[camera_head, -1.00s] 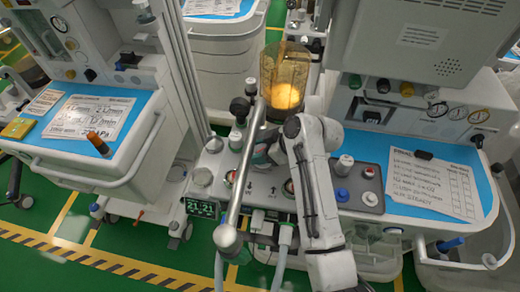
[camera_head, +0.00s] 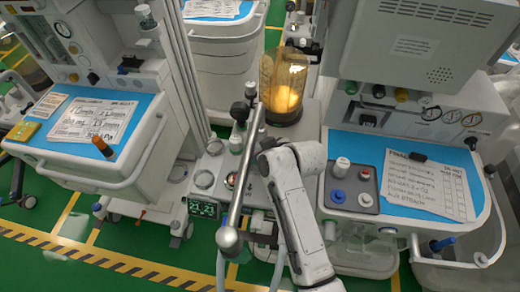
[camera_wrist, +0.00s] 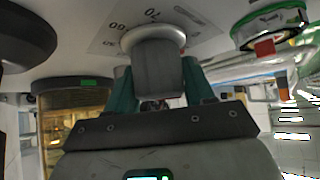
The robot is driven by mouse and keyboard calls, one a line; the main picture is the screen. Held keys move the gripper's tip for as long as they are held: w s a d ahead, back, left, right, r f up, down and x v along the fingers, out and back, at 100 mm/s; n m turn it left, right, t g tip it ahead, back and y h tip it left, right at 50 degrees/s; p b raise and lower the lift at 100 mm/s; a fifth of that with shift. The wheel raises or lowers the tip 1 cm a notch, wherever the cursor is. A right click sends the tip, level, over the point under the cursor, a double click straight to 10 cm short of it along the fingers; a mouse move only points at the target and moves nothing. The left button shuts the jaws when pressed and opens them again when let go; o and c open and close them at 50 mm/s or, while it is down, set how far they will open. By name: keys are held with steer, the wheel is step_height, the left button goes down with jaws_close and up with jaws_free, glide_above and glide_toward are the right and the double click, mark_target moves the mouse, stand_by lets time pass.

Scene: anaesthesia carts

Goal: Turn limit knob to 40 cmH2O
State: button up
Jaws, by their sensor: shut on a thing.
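In the wrist view the limit knob (camera_wrist: 157,72) is a dark grey grip with a pale round base. It sits on a light plate with printed numbers (camera_wrist: 135,22), partly hidden and not clearly legible. My gripper (camera_wrist: 160,84) has teal fingers, one on each side of the knob, and is shut on it. Where the knob's pointer stands cannot be told. In the head view my arm covers the knob and the gripper.
An amber-lit canister (camera_head: 287,88) stands behind my arm. A silver pole (camera_head: 243,165) slants close to its left. A panel with white, red and blue knobs (camera_head: 351,198) is at the right.

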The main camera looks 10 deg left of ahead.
steer(key=shift+m+t+h+p, duration=0.3)
steer(key=shift+m+t+h, duration=0.3)
steer(key=shift+m, duration=0.5)
steer(key=shift+d, duration=0.1)
steer(key=o, duration=1)
steer(key=v, duration=1)
steer(key=shift+s+d+r, duration=0.15)
steer(key=shift+s+r, duration=0.05)
steer(key=shift+r, duration=0.05)
